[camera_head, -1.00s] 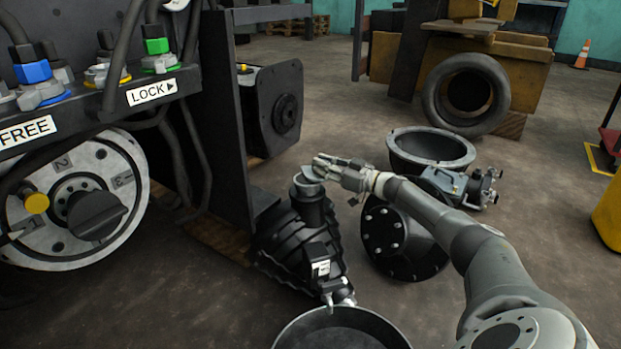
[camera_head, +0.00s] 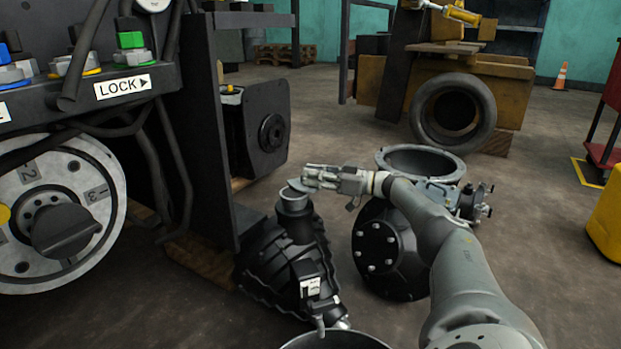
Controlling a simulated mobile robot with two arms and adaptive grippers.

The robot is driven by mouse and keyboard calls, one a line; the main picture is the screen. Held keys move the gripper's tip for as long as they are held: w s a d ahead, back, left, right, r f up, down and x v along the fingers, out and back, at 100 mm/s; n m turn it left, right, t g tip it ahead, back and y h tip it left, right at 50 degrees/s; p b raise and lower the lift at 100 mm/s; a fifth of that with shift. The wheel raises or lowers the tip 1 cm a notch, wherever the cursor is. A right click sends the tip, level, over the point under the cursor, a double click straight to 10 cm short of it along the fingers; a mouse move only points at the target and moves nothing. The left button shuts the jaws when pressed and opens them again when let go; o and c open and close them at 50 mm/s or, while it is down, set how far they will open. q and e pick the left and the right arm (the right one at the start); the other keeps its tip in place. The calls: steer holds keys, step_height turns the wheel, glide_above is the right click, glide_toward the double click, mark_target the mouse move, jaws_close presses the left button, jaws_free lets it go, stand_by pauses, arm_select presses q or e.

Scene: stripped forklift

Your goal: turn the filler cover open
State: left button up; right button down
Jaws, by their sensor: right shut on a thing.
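The filler cover (camera_head: 299,186) is a small grey disc at the top of the short filler neck (camera_head: 294,204). The neck rises from a black ribbed tank (camera_head: 287,262) on the floor, centre of the head view. The cover looks tilted on the neck's light rim; my fingers partly hide it, so I cannot tell how far it is turned. My right gripper (camera_head: 307,181) reaches in from the right and is shut on the cover's edge. My left gripper is not in view.
A black flanged housing (camera_head: 388,248) and a grey ring-shaped part (camera_head: 420,159) stand close under my right arm. A dark upright plate (camera_head: 212,150) is left of the tank. A round basin (camera_head: 335,341) lies in front.

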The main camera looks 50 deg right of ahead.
steer(key=c, duration=1.4)
jaws_free()
steer(key=shift+w, duration=0.1)
steer(key=shift+c, duration=0.2)
steer(key=v, duration=1.2)
